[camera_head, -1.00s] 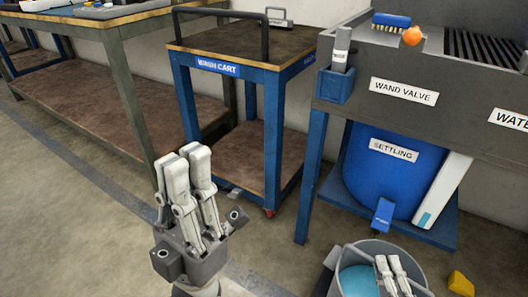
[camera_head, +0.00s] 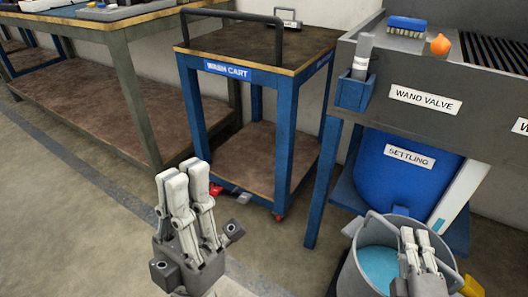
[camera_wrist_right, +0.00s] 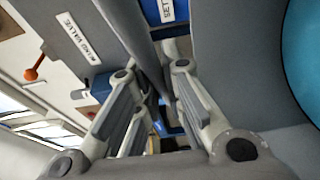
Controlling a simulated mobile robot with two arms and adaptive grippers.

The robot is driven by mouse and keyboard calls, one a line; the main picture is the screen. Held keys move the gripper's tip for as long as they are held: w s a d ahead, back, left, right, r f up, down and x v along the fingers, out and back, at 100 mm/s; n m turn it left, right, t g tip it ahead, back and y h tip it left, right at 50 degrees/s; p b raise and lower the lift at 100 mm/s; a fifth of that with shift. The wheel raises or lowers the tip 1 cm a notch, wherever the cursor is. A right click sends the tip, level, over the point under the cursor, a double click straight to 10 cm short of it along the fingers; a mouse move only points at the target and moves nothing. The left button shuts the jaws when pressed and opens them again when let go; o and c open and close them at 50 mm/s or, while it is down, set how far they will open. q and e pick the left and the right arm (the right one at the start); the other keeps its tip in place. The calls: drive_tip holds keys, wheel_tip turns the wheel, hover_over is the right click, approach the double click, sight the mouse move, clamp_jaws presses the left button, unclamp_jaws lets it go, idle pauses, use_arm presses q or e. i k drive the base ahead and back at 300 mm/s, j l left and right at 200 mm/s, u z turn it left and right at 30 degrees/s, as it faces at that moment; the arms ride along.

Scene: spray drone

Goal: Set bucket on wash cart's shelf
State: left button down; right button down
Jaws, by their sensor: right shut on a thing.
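The grey bucket (camera_head: 358,281), with pale blue inside, hangs at lower right in the head view. My right gripper (camera_head: 415,235) is at its near right side, shut on it. Whether it grips handle or rim is unclear. In the right wrist view, the bucket wall (camera_wrist_right: 240,70) fills the right side beside the fingers (camera_wrist_right: 150,95). The blue wash cart (camera_head: 187,104) stands at upper centre, with a top deck (camera_head: 240,45) and a brown lower shelf (camera_head: 255,160). My left gripper (camera_head: 187,168) is raised before the cart, empty; its finger gap is unclear.
The grey wand valve station (camera_head: 470,85) stands right of the cart, with a blue settling tank (camera_head: 395,185) below. A long workbench (camera_head: 120,110) is left of the cart. A yellow block (camera_head: 470,287) lies near the bucket. Open floor (camera_head: 70,230) lies at left.

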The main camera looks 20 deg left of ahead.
sight(258, 161)
drive_tip(key=i+j, duration=0.1)
drive_tip(key=j, duration=0.35)
drive_tip(key=i+j, duration=0.15)
drive_tip(key=j, duration=0.25)
drive_tip(key=i+j, duration=0.1)
drive_tip(key=j, duration=0.35)
drive_tip(key=i+j, duration=0.15)
drive_tip(key=j, duration=0.3)
drive_tip(key=i+j, duration=0.1)
drive_tip(key=j, duration=0.3)
drive_tip(key=i+j, duration=0.15)
drive_tip(key=j, duration=0.3)
drive_tip(key=i+l, duration=0.1)
drive_tip(key=i, duration=0.35)
